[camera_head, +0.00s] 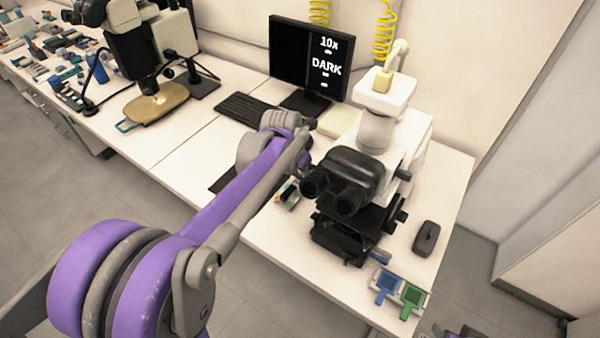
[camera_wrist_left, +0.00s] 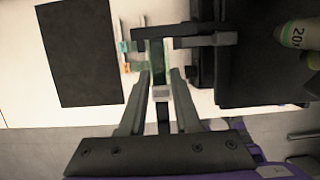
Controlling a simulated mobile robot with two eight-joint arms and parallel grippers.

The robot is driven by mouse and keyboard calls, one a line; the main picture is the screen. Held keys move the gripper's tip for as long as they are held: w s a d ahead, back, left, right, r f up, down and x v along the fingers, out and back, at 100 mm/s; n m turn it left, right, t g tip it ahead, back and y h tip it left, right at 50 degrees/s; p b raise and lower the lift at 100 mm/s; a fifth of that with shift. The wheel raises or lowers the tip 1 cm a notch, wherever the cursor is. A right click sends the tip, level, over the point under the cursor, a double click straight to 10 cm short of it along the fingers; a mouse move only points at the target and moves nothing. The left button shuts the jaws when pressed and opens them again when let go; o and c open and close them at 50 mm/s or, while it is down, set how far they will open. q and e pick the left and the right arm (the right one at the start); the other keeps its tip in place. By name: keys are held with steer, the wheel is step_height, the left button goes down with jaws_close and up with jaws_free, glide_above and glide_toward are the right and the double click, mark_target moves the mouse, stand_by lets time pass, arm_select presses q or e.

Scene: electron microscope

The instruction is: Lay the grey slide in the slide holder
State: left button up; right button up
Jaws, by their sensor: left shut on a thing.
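My left gripper (camera_wrist_left: 158,88) is shut on a small grey piece (camera_wrist_left: 160,92), which looks like the grey slide's handle. A greenish see-through part (camera_wrist_left: 157,55) shows just beyond it. A dark bracket (camera_wrist_left: 185,38) on the microscope side lies across the far end of the held piece; I cannot tell whether they touch or whether this is the slide holder. In the head view my left arm reaches to the left side of the near microscope (camera_head: 375,130), and its fingertips are hidden. A blue slide (camera_head: 385,284) and a green slide (camera_head: 411,300) lie at the front right.
The microscope's objective marked 20x (camera_wrist_left: 298,33) is at the wrist view's right. A dark flat panel (camera_wrist_left: 80,55) lies left. A monitor (camera_head: 308,62) reads "10x DARK"; a keyboard (camera_head: 248,110) lies before it. A dark mouse (camera_head: 426,238) sits right of the microscope.

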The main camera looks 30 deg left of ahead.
arm_select(q)
steer(key=o, duration=0.9)
steer(key=shift+r, duration=0.1)
steer(key=v, duration=1)
steer(key=shift+s+r, duration=0.15)
steer(key=shift+r, duration=0.15)
